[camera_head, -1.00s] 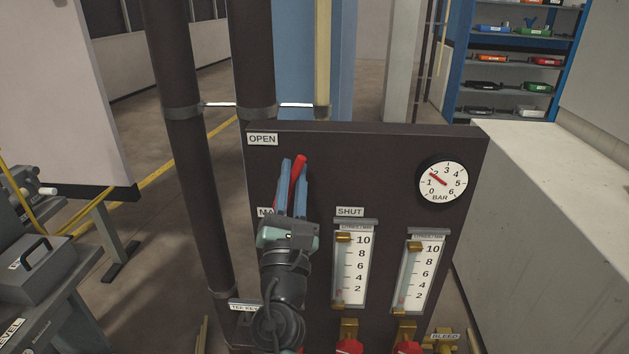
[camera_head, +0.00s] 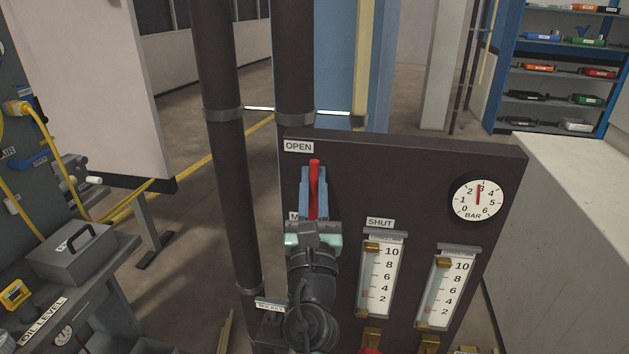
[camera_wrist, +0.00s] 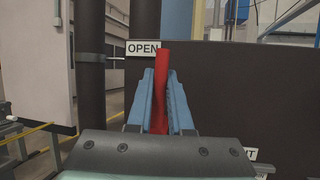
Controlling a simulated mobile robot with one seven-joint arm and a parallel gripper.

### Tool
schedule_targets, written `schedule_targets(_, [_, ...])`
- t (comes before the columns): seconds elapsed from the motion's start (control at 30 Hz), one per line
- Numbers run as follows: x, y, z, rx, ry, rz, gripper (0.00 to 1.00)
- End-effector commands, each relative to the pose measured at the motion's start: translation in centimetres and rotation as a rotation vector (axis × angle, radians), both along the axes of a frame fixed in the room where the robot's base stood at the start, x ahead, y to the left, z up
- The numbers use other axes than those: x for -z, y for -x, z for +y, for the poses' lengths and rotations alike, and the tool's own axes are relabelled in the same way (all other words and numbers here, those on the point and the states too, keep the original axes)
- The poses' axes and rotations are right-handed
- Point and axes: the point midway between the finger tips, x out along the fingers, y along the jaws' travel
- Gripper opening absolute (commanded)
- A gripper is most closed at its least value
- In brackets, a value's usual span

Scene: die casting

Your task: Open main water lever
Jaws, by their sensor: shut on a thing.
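The red lever (camera_head: 315,185) stands close to upright on the dark water panel (camera_head: 400,165), just below and right of the OPEN label (camera_head: 298,146). My gripper (camera_head: 314,190) is shut on the lever, its blue fingers on either side of the red handle. In the wrist view the red lever (camera_wrist: 164,88) rises between the two fingers and its top reaches beside the OPEN label (camera_wrist: 142,48). The lever's pivot is hidden behind my gripper. The pressure gauge (camera_head: 478,197) at the panel's upper right has its needle pointing straight up, near 3.
A dark vertical pipe (camera_head: 232,200) stands left of the panel. A grey toolbox (camera_head: 72,252) rests on a bench at left. A pale block (camera_head: 580,200) stands at right.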

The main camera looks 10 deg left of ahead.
Motion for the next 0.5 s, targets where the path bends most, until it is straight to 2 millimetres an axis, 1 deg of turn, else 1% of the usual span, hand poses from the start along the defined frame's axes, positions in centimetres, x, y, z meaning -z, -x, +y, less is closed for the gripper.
schedule_targets(0.13, [0.18, 0.01, 0.09, -0.001, 0.000, 0.003, 0.00])
schedule_targets(0.17, [0.18, 0.01, 0.09, -0.002, -0.001, 0.003, 0.22])
schedule_targets(0.3, [0.14, 0.01, 0.07, -0.002, -0.001, 0.002, 0.47])
schedule_targets(0.5, [0.06, 0.00, 0.03, -0.001, -0.002, 0.001, 0.48])
